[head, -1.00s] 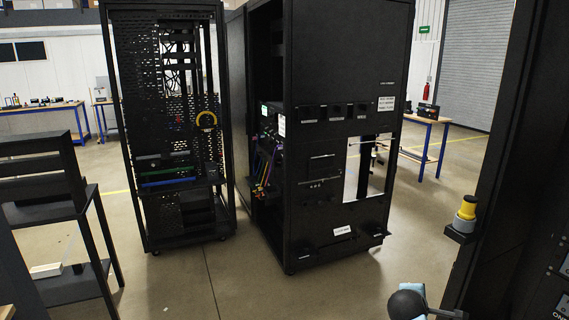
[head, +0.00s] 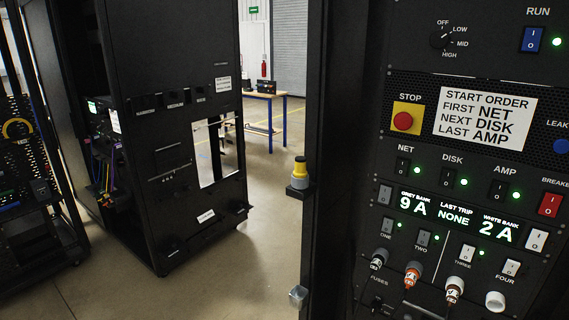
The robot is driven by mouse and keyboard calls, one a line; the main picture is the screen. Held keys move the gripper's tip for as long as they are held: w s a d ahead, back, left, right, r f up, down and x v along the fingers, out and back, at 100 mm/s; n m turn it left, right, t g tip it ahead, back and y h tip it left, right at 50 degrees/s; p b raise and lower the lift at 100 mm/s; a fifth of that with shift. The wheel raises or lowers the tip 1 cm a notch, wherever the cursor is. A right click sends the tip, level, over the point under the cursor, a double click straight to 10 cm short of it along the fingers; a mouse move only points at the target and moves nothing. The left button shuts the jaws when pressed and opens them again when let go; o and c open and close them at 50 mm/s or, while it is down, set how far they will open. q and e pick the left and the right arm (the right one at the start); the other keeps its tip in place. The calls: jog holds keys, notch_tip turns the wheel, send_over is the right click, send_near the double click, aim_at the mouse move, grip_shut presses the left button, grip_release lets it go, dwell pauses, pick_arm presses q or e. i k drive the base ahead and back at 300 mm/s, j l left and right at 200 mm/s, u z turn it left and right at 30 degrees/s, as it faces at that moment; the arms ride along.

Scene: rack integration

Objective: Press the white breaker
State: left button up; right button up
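In the head view, a black control panel fills the right side. A white rocker switch (head: 536,240) sits at its right, beside the "WHITE BANK 2 A" readout (head: 498,230). A red rocker (head: 549,205) just above it is under a cut-off label reading "BREAKE". I cannot tell which way the white rocker is set. Neither of my grippers is in view.
A red stop button (head: 403,121), a start order sign (head: 486,121) and lit NET, DISK and AMP switches are on the panel. Plugs and cables stick out below. Open floor (head: 235,270) lies left, before another black rack (head: 180,60).

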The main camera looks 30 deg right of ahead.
aim_at(532, 244)
jog(key=k+l, duration=0.35)
jog(key=k+z, duration=0.1)
jog(key=z, duration=1.65)
